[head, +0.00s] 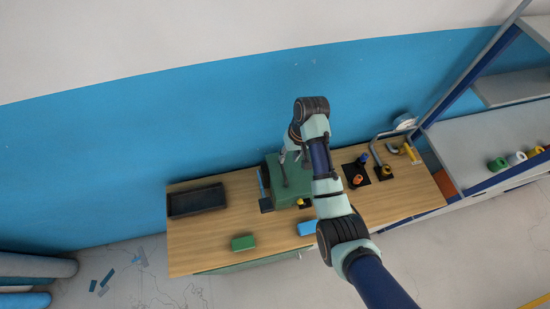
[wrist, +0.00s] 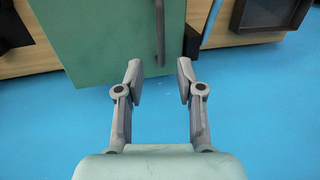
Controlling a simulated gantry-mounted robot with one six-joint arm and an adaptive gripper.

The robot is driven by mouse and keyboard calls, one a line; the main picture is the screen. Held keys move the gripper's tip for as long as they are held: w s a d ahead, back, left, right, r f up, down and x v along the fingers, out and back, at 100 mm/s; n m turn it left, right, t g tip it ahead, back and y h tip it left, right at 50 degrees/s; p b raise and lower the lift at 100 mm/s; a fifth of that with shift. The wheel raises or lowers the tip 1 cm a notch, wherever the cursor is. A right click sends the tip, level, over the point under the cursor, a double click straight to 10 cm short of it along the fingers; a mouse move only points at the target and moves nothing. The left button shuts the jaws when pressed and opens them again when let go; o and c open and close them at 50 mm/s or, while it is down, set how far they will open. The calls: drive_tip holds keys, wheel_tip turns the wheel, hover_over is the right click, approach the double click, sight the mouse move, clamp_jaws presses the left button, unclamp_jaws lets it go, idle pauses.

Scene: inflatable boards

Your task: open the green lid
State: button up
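The green lid (head: 294,183) is the top of a green box on the wooden table, mostly behind my arm's line in the head view. It looks flat and closed. In the wrist view the lid (wrist: 105,40) fills the upper middle, with a dark bar handle (wrist: 160,30) running along it. My gripper (wrist: 160,78) is open and empty, its two fingers on either side of the handle's line, with the fingertips near the lid's edge. In the head view my gripper (head: 291,156) is over the box's back edge. Whether it touches the lid, I cannot tell.
A black tray (head: 197,200) is at the table's left. A green block (head: 243,243) and a blue block (head: 307,228) lie near the front edge. Dark fixtures with coloured pegs (head: 357,180) stand right of my arm. The blue wall (head: 150,130) is close behind the table.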

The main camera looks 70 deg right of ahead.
sight(283, 168)
drive_tip(key=f, duration=0.4)
drive_tip(key=w+a+f, duration=0.1)
drive_tip(key=f, duration=0.2)
drive_tip(key=shift+w, duration=0.1)
clamp_jaws()
